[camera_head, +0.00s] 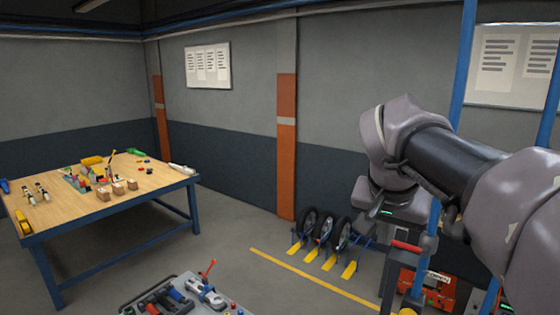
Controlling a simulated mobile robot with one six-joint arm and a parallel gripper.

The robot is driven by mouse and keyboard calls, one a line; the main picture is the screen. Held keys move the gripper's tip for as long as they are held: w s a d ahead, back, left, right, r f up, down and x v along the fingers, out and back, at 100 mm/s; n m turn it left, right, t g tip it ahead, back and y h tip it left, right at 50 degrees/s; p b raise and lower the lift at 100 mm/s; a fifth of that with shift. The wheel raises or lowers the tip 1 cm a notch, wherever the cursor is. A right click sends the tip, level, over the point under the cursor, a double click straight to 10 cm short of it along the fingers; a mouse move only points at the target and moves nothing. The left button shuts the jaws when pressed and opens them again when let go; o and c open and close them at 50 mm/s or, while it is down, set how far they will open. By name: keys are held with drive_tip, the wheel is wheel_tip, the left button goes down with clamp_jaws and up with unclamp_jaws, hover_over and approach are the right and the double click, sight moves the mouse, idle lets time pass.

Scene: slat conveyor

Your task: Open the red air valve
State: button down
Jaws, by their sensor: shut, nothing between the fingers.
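A short red bar (405,246), which looks like the red valve handle, shows at the lower right, above a yellow upright. It lies nearly level, tilted slightly down to the right. My arm comes in from the right and bends down. My gripper (385,210), a grey end part with a small green light, is above and slightly left of the red bar. It is shut and empty, though its fingers are hard to make out. I see a gap in the picture between it and the bar, but cannot tell the depth. My arm hides part of the area behind.
Blue posts (463,65) stand at the right, near an orange-red box (425,287). Black wheels (323,226) stand on a rack by the wall. A workbench (110,215) with small parts is at the left. A tool tray (140,294) is at the bottom.

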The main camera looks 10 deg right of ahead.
drive_tip(key=w+d+r+m+h+p, duration=0.1)
drive_tip(key=w+d+r+p, duration=0.2)
drive_tip(key=r, duration=0.4)
drive_tip(key=shift+d+r, duration=0.3)
drive_tip(key=shift+d, duration=0.4)
drive_tip(key=shift+s, duration=0.1)
drive_tip(key=p, duration=0.1)
hover_over(397, 242)
wheel_tip(397, 242, down, 9)
drive_tip(key=shift+r, duration=0.1)
drive_tip(key=f, duration=0.3)
drive_tip(key=shift+s+a+f, duration=0.25)
